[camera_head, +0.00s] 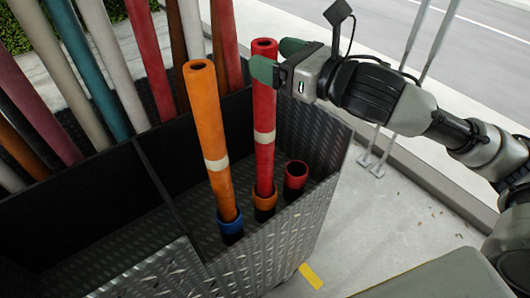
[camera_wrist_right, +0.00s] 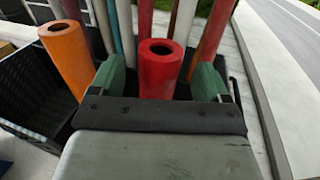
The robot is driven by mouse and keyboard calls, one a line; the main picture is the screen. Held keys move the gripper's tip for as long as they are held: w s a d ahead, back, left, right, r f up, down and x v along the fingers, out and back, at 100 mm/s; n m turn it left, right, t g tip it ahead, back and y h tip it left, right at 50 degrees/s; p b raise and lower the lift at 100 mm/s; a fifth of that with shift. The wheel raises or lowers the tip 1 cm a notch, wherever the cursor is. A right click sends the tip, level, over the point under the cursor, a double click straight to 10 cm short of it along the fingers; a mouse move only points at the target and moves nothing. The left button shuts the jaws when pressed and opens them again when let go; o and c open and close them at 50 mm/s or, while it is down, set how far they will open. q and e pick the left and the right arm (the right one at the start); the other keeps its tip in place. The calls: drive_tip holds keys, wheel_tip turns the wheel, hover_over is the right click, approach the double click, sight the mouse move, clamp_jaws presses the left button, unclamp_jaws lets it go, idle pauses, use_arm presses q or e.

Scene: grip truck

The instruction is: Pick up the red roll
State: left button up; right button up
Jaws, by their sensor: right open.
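The red roll (camera_head: 264,110) stands upright in a front compartment of the dark metal bin, with a pale band at mid-height and its foot in an orange ring. My right gripper (camera_head: 278,58) is at its upper end, coming from the right, with green fingertips. In the right wrist view the red roll (camera_wrist_right: 158,72) stands between the two open green fingers (camera_wrist_right: 160,84), with its hollow top showing. Whether the fingers touch it I cannot tell. My left gripper is not in view.
An orange roll (camera_head: 209,130) stands close to the left of the red one, in a blue ring (camera_head: 230,222). An empty red ring (camera_head: 296,175) is to the right. Several coloured rolls lean behind. The bin's diamond-plate wall (camera_head: 310,225) borders open pavement (camera_head: 400,210).

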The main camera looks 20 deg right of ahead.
sight(257, 51)
drive_tip(key=p+x, duration=0.1)
drive_tip(key=x, duration=0.3)
drive_tip(key=shift+a, duration=0.1)
drive_tip(key=shift+c, duration=1)
clamp_jaws()
